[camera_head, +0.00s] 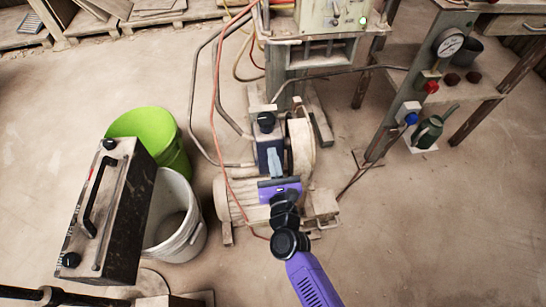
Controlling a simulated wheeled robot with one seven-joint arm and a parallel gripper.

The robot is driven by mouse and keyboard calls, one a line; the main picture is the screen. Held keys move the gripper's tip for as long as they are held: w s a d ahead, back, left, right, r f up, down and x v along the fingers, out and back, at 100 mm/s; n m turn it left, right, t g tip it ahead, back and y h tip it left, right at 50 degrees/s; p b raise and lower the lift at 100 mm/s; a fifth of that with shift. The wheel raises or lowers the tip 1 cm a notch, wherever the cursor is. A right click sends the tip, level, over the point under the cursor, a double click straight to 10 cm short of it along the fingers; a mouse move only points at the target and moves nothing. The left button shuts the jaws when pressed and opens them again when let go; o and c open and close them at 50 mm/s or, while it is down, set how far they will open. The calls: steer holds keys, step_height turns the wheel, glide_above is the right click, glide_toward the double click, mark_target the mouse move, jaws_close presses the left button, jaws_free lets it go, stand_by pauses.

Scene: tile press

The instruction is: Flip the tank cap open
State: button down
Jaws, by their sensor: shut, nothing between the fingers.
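The tank (263,150) is a narrow dark blue box behind the motor, near the middle of the head view. A black round cap (265,121) sits on its top and looks closed. My gripper (275,153) is at the end of my purple and black arm, which reaches up from the bottom. Its pale fingers are shut and empty. They overlap the front of the tank in the picture, below the cap. I cannot tell whether they touch the tank. The fingers and palm hide part of the tank's lower front.
Hoses (216,100) hang at the left. Green (151,124) and white (187,237) buckets stand left. A bench with a gauge (448,42) is right. Open floor lies lower right.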

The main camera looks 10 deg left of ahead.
mark_target(267, 130)
steer(key=shift+b+x, duration=1.05)
steer(key=shift+x, duration=2.4)
steer(key=shift+s+r, duration=0.15)
stand_by(0.5)
steer(key=shift+r, duration=0.1)
